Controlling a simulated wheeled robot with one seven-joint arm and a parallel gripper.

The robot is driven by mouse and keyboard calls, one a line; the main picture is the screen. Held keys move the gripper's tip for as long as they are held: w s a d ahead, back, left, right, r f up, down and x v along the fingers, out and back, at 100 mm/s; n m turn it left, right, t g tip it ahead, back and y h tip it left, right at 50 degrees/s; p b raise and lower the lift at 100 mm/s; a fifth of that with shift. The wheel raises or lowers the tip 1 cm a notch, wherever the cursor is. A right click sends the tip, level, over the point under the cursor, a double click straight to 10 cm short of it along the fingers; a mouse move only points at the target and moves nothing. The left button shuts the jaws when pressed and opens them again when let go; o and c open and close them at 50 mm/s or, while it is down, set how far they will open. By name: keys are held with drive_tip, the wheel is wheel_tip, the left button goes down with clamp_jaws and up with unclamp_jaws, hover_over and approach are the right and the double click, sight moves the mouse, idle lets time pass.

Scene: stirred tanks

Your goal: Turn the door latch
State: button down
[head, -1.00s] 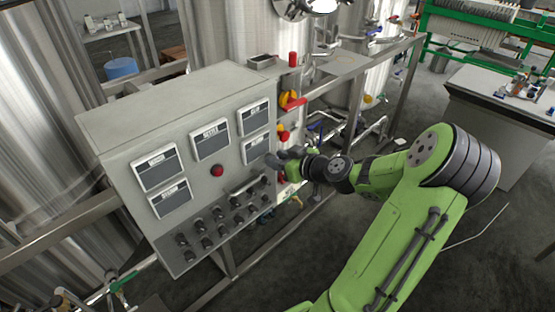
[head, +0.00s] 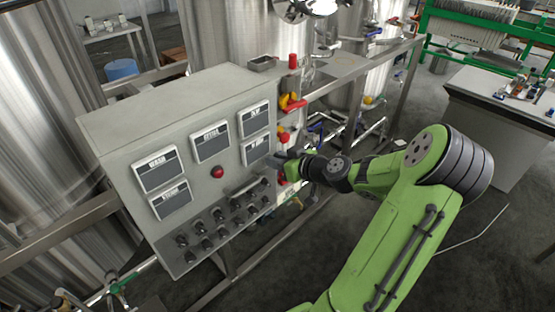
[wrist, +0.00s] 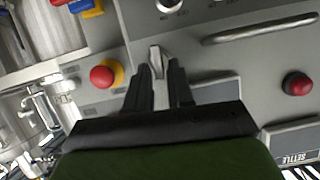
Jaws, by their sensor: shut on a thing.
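The door latch (wrist: 155,62) is a small light-grey metal piece on the grey cabinet face, seen in the wrist view. My gripper (wrist: 160,74) has its two dark fingers on either side of the latch and is shut on it. The fingers hide part of the latch. In the head view my gripper (head: 281,158) is at the right edge of the control cabinet (head: 140,110), and the latch cannot be made out there.
A red-and-yellow emergency button (wrist: 104,75) sits close left of my fingers in the wrist view. A round red button (wrist: 296,84) and a bar handle (wrist: 262,27) are to the right. Knobs (head: 208,228) line the cabinet's lower front. Pipes and steel tanks stand behind.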

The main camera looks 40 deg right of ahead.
drive_tip(key=shift+d+f+m+t+y+p, duration=0.4)
drive_tip(key=shift+m+y+p, duration=0.55)
drive_tip(key=shift+m, duration=1.2)
drive_tip(key=shift+d+f+m+t+y+p, duration=0.25)
drive_tip(key=shift+m+t+y+p, duration=0.35)
drive_tip(key=shift+m+y, duration=1.15)
drive_tip(key=shift+d+f+m+t+y+p, duration=0.3)
drive_tip(key=shift+m+t+y+p, duration=0.35)
drive_tip(key=shift+m, duration=1.95)
drive_tip(key=c, duration=1.2)
unclamp_jaws()
drive_tip(key=shift+s, duration=0.1)
